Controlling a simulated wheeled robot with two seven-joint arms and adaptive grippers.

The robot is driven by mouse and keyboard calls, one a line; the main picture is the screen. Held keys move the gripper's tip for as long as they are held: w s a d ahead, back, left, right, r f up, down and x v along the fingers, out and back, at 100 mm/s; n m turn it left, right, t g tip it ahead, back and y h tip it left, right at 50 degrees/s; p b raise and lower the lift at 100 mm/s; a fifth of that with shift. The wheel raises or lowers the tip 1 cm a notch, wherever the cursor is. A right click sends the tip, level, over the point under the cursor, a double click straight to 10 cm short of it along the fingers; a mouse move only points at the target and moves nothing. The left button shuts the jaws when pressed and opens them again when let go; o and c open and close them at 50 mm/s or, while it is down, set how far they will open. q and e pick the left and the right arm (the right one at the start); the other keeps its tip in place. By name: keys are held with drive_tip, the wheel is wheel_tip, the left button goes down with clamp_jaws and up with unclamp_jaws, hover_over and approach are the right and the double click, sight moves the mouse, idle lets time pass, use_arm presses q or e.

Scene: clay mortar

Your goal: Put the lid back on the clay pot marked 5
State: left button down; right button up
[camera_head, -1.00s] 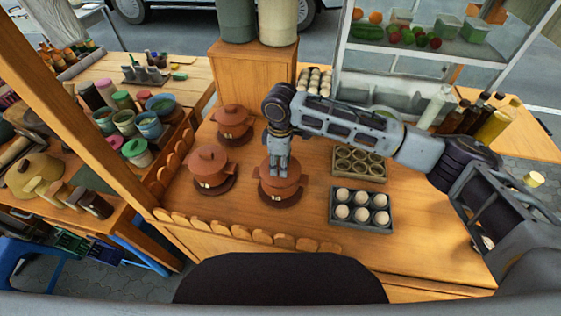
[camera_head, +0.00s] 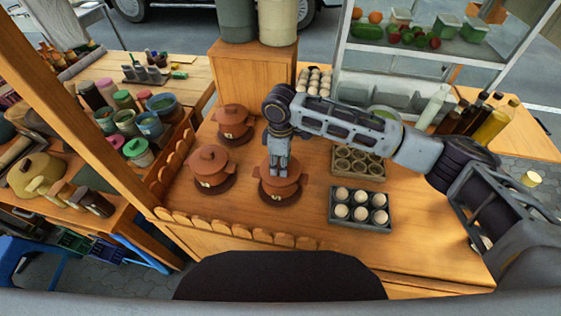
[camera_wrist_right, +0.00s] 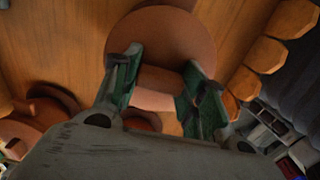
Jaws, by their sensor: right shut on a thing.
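Three reddish-brown clay pots stand on the wooden counter: a front one (camera_head: 279,193), a left one (camera_head: 210,178) and a back one (camera_head: 234,130). Each has a small pale mark low on its front, too small for me to read. The left and back pots wear knobbed lids. My right gripper (camera_head: 278,175) points down over the front pot, shut on the knob of a brown lid. In the right wrist view the round lid (camera_wrist_right: 170,35) shows beyond the fingers. The fingers hide whether it is fully seated. My left gripper is not in view.
An egg tray (camera_head: 360,221) and a tray of round cups (camera_head: 358,176) stand right of the front pot. A scalloped wooden edging (camera_head: 245,229) borders the counter's front and left. A wooden box (camera_head: 253,78) with canisters stands behind.

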drive_tip(key=p, duration=0.3)
drive_tip(key=shift+f+p, duration=0.15)
drive_tip(key=shift+p, duration=0.15)
idle(4.2)
idle(0.4)
drive_tip(key=o, duration=1.1)
drive_tip(key=shift+o, duration=0.7)
drive_tip(key=o, duration=0.4)
